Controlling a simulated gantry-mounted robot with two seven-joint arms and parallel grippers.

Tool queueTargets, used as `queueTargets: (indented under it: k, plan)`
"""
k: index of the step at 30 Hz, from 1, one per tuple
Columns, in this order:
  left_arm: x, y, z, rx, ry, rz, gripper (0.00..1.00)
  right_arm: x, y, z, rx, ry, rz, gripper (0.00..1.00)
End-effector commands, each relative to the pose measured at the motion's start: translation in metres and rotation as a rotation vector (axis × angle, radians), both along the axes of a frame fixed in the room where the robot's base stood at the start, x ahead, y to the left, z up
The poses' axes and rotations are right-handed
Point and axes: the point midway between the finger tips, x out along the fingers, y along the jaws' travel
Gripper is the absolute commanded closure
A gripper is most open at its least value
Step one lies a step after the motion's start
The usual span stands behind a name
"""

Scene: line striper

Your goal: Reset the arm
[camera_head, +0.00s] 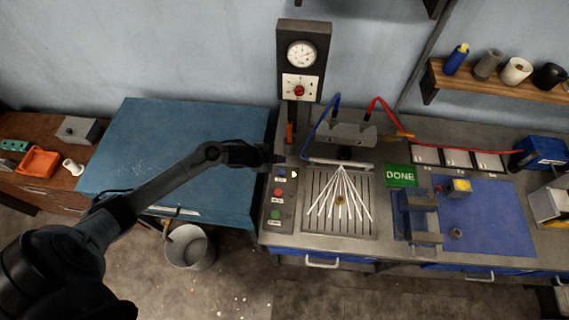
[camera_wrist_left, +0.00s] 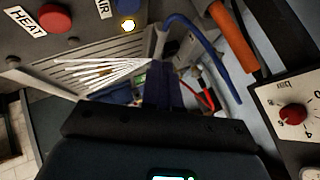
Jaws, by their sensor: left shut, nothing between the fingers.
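My left arm reaches in from the left in the head view. Its gripper (camera_head: 279,160) is over the left edge of the workbench, just above the button panel. In the left wrist view the dark fingers (camera_wrist_left: 164,85) are together with nothing between them. The panel has a blue button (camera_head: 281,173), a red button (camera_head: 278,191) and a green button (camera_head: 275,214). My right gripper is not in view.
A slatted plate (camera_head: 326,222) with fanned white strips lies right of the panel, under a grey head with blue and red hoses. A gauge column (camera_head: 303,55) stands behind. A green DONE sign (camera_head: 400,175) is further right. A clear blue table (camera_head: 165,150) is left.

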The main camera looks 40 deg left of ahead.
Motion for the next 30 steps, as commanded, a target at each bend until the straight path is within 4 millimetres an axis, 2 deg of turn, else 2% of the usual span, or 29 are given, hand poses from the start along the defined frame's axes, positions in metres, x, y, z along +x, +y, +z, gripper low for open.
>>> queueTargets:
  k: [6,8,11,14,17,19,21,22,25,30]
  plan:
    - [-0.006,0.0,-0.005,0.0,0.013,0.0,1.0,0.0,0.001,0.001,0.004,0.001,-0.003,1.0]
    - [-0.014,-0.003,-0.012,-0.005,0.029,0.0,1.0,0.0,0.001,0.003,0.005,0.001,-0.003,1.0]
    - [-0.038,-0.017,-0.031,-0.034,0.075,0.001,1.0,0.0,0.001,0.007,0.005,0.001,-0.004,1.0]
    - [-0.07,-0.05,-0.046,-0.093,0.117,-0.009,1.0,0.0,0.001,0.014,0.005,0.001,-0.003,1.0]
    - [-0.105,-0.102,-0.042,-0.178,0.131,0.002,1.0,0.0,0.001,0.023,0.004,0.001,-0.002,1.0]
    - [-0.131,-0.14,-0.024,-0.229,0.146,0.062,1.0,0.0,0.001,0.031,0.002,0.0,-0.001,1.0]
    - [-0.152,-0.161,0.001,-0.258,0.171,0.169,1.0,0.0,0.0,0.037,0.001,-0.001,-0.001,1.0]
    - [-0.16,-0.166,0.013,-0.267,0.184,0.222,1.0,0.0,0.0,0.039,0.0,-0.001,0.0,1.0]
    - [-0.183,-0.166,0.056,-0.288,0.246,0.417,1.0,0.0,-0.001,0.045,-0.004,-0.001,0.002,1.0]
    - [-0.213,-0.144,0.113,-0.309,0.358,0.69,1.0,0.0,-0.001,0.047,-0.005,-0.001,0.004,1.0]
